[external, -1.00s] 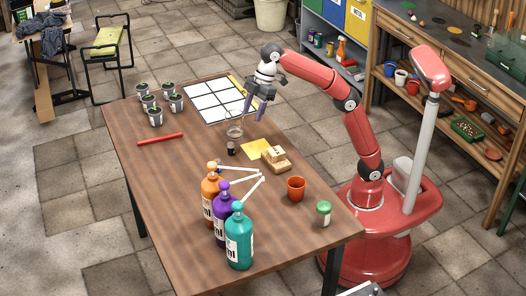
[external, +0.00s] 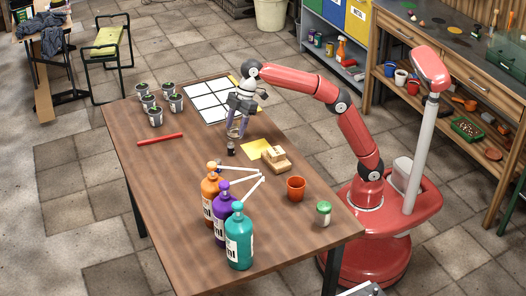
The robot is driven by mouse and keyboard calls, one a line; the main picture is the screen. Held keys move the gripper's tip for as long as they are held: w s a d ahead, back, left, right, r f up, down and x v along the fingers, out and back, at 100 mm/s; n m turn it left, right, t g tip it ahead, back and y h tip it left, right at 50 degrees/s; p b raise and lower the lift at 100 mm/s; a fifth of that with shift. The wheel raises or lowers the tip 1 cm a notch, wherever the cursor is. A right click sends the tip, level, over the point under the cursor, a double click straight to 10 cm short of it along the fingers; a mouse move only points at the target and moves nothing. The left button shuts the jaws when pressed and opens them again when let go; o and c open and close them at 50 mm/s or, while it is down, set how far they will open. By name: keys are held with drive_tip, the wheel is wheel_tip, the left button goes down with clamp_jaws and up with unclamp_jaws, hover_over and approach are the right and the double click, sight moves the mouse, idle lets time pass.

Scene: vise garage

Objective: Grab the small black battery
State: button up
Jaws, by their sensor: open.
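The small black battery (external: 231,148) stands upright on the wooden table, left of the yellow sheet. My gripper (external: 238,133) points down just above and slightly to the right of it in the picture. The gripper is open, and nothing shows held between its fingers. I cannot tell whether the fingertips touch the glass or the battery.
A yellow sheet (external: 255,149) and wooden blocks (external: 275,160) lie to the right. Pump bottles (external: 238,243) stand nearer the front, their long white spouts reaching right. A white grid board (external: 206,101) lies behind.

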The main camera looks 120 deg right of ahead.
sight(232, 143)
drive_tip(key=b+x, duration=0.2)
drive_tip(key=x, duration=0.6)
drive_tip(key=shift+s+f, duration=0.1)
drive_tip(key=shift+f, duration=0.25)
clamp_jaws()
drive_tip(key=shift+r, duration=0.15)
